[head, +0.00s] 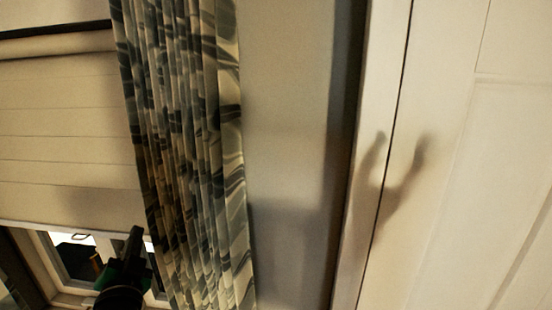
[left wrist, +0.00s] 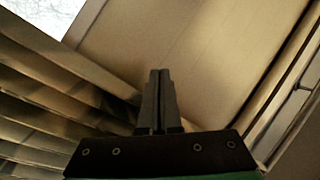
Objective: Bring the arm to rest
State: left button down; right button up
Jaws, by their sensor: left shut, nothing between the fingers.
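My left gripper (head: 133,240) shows at the lower left of the head view, dark with a green part, in front of the window and beside the curtain. In the left wrist view the left gripper (left wrist: 160,75) points up the picture with its two dark fingers together and nothing between them. My right gripper is in neither view. No laundry or bed shows in these frames.
A patterned curtain (head: 190,150) hangs just right of the left gripper. A pale blind (head: 65,150) covers the window (head: 75,255) above its lower part. A bare grey wall (head: 290,120) and white door-like panels (head: 460,180), with a shadow on them, fill the right.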

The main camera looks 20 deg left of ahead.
pick_arm(q)
jog(key=s+d+r+n+t+h, duration=0.1)
jog(key=s+d+r+t+h, duration=0.25)
jog(key=d+r, duration=0.45)
jog(key=s+d+r+n+t+h, duration=0.1)
jog(key=s+d+r+t+h, duration=0.1)
jog(key=d+r+t, duration=0.5)
jog(key=s+d+r+m+t+h, duration=0.1)
jog(key=s+d+r+h, duration=0.6)
jog(key=s+r, duration=0.3)
jog(key=shift+d+r+h, duration=0.35)
jog(key=shift+d+r, duration=0.3)
jog(key=shift+r, duration=0.05)
jog(key=shift+w, duration=0.1)
